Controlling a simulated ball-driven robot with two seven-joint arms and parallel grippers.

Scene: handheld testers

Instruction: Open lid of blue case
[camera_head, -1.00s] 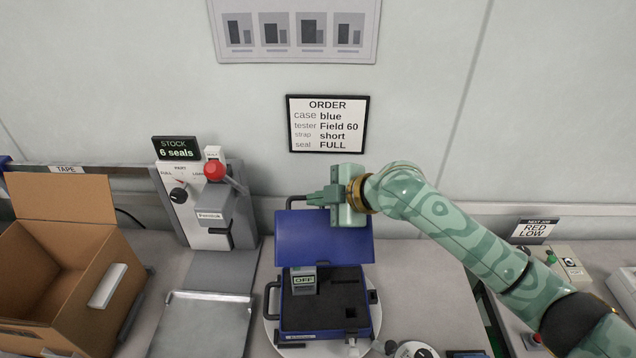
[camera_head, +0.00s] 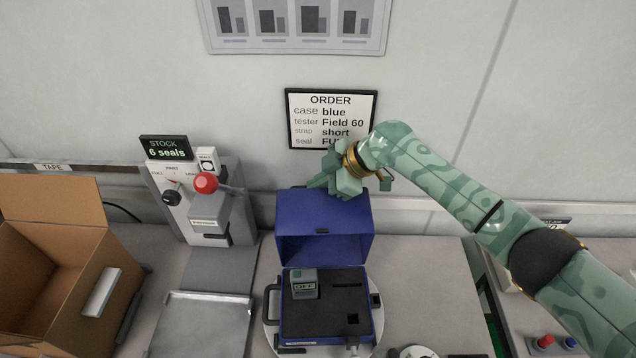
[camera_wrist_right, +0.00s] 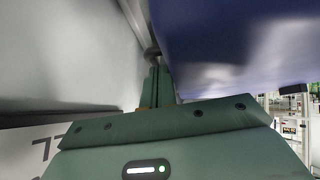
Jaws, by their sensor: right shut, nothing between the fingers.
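The blue case (camera_head: 287,309) stands on a round light turntable at the bench's front middle. Its blue lid (camera_head: 323,238) is raised and stands upright at the back, inner side facing me. A grey-green tester (camera_head: 304,283) marked OFF sits in the dark foam at the left of the case. My right gripper (camera_head: 320,181) is shut and empty, at the lid's top edge, slightly behind it; I cannot tell whether it touches. In the right wrist view, the lid (camera_wrist_right: 230,45) fills the upper right, beside the shut fingers (camera_wrist_right: 157,85). My left gripper is not in view.
An open cardboard box (camera_head: 75,270) stands at the left. A seal press (camera_head: 205,205) with a red knob stands behind a grey metal tray (camera_head: 205,320). The wall with the order sign (camera_head: 330,118) is close behind the lid. The bench right of the case is mostly clear.

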